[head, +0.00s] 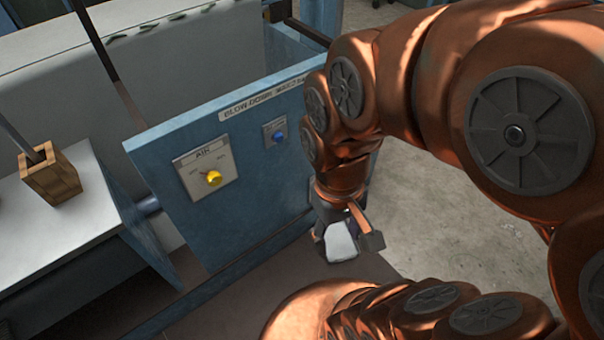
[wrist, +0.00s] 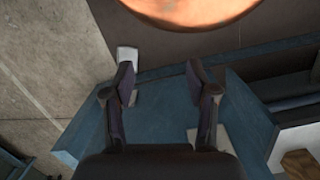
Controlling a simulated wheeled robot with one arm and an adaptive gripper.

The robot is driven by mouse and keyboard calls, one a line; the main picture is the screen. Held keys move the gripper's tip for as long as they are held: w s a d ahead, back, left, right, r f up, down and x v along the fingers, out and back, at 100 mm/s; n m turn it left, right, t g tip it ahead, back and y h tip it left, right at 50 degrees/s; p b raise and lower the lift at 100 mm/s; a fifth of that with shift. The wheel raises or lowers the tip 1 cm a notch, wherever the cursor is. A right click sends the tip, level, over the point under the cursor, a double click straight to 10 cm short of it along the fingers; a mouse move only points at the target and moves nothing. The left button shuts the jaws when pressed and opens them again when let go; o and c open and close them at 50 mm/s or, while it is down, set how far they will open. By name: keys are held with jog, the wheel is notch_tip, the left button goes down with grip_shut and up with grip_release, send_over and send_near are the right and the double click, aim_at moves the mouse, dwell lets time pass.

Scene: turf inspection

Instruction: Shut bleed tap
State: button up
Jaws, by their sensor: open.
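A blue panel (head: 240,184) carries a pale plate marked AIR (head: 207,168) with a yellow knob (head: 214,178). To its right is a smaller plate with a blue knob (head: 278,136). I cannot tell which knob is the bleed tap. My gripper (head: 345,238) is low at the panel's right side, pointing down, open, and away from both knobs. In the wrist view my open gripper (wrist: 160,84) has the blue panel (wrist: 155,112) beyond its fingers. A pale plate (wrist: 203,138) is partly hidden by the right finger.
A small white object (head: 341,243) shows by my fingertips; it also appears past the left finger in the wrist view (wrist: 127,55). I cannot tell what supports it. Concrete floor (head: 450,225) is clear at right.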

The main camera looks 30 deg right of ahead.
jog(key=shift+o, duration=0.3)
jog(key=w+d+f+m+t+h+b, duration=0.1)
jog(key=w+d+f+b, duration=0.4)
jog(key=w, duration=0.8)
jog(key=d+f+t, duration=0.1)
jog(key=d+f, duration=0.1)
jog(key=d, duration=0.1)
jog(key=shift+f+h, duration=0.3)
jog(key=w+d+f+t+h+b, duration=0.2)
jog(key=w+d+f+t+b, duration=0.5)
jog(key=w+d+f+b, duration=1.1)
jog(key=w+d+f+t+y+b, duration=0.2)
jog(key=w+f+b, duration=0.15)
jog(key=f, duration=0.65)
jog(key=w+d+f+t+y+b, duration=0.15)
jog(key=w+f, duration=0.35)
jog(key=f, duration=0.5)
jog(key=w+d+f+t+y+b, duration=0.2)
jog(key=w+d+f+t+b, duration=0.15)
jog(key=f, duration=0.65)
jog(key=s+a+f+m+t+y+b, duration=0.1)
jog(key=s+a+f+t+y+b, duration=0.2)
jog(key=f, duration=0.5)
jog(key=shift+h, duration=0.35)
jog(key=shift+r+b+x, duration=0.15)
jog(key=shift+b+x, duration=0.7)
jog(key=shift+x, duration=1.05)
jog(key=shift+r+b+x, duration=0.15)
jog(key=shift+b+x, duration=0.65)
jog(key=shift+x, duration=1.1)
